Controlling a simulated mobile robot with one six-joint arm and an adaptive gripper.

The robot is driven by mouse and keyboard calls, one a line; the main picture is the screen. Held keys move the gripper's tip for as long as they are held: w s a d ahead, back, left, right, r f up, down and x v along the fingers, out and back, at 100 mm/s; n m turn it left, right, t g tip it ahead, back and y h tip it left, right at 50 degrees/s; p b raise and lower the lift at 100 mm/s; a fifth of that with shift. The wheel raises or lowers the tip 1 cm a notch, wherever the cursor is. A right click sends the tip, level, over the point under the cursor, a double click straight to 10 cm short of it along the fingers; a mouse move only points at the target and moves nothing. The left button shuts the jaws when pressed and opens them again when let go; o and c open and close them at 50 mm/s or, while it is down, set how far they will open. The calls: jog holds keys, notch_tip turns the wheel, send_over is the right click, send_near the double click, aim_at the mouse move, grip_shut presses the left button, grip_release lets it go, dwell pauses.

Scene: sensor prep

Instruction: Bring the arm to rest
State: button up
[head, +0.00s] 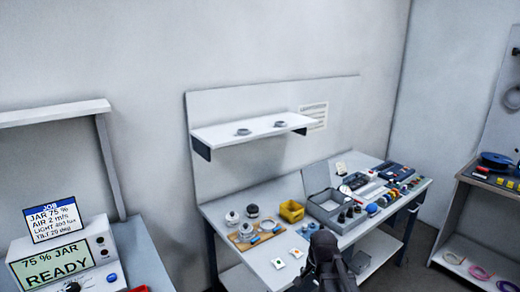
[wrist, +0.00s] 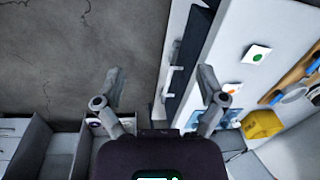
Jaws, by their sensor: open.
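My gripper (head: 325,250) shows dark at the front edge of the white workbench (head: 222,222) in the head view, with its fingers too small to make out there. In the wrist view my gripper (wrist: 160,85) has its two grey fingers spread wide apart, with nothing between them. Bench edge and floor lie below it. It appears apart from the bench items, though its exact height cannot be told.
A yellow bin (head: 291,211), a board with several jars (head: 236,242), a grey case (head: 322,209) and small cards (head: 278,263) occupy the bench. A wall shelf (head: 235,134) hangs behind. Bare floor (wrist: 70,50) fills the wrist view's upper left. A READY display (head: 50,264) stands left.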

jog(key=s+n+g, duration=0.1)
jog(key=s+n, duration=0.7)
jog(key=s, duration=0.1)
jog(key=shift+d+n+h, duration=0.15)
jog(key=shift+n+h, duration=0.15)
jog(key=shift+h, duration=0.1)
